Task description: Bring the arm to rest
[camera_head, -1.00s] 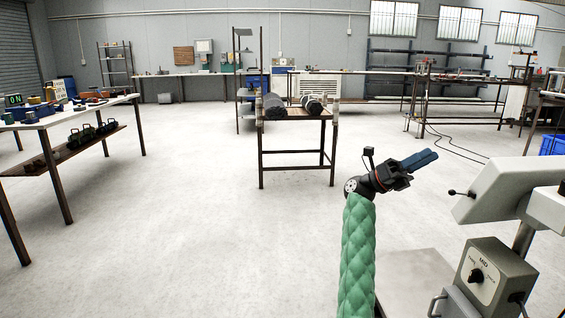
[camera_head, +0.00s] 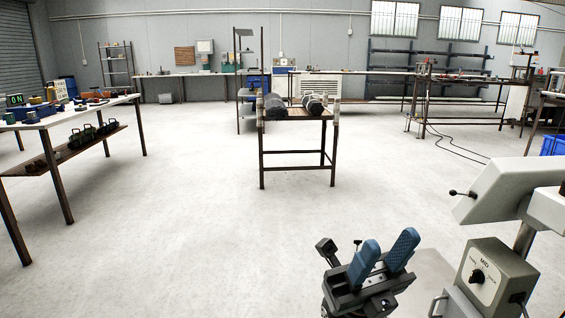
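My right gripper (camera_head: 384,258) is low in the head view, right of the middle. Its two blue fingers point up and stand apart with a clear gap between them. Nothing is held between them. It is left of the grey machine and appears clear of it. The rest of my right arm is below the picture's edge. My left gripper is not in the picture.
A grey machine with a dial box (camera_head: 497,277) and a lever (camera_head: 461,193) stands at the right. A small table (camera_head: 296,115) with dark rolls is ahead. A workbench (camera_head: 70,112) with tools runs along the left. The floor (camera_head: 200,220) between is clear.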

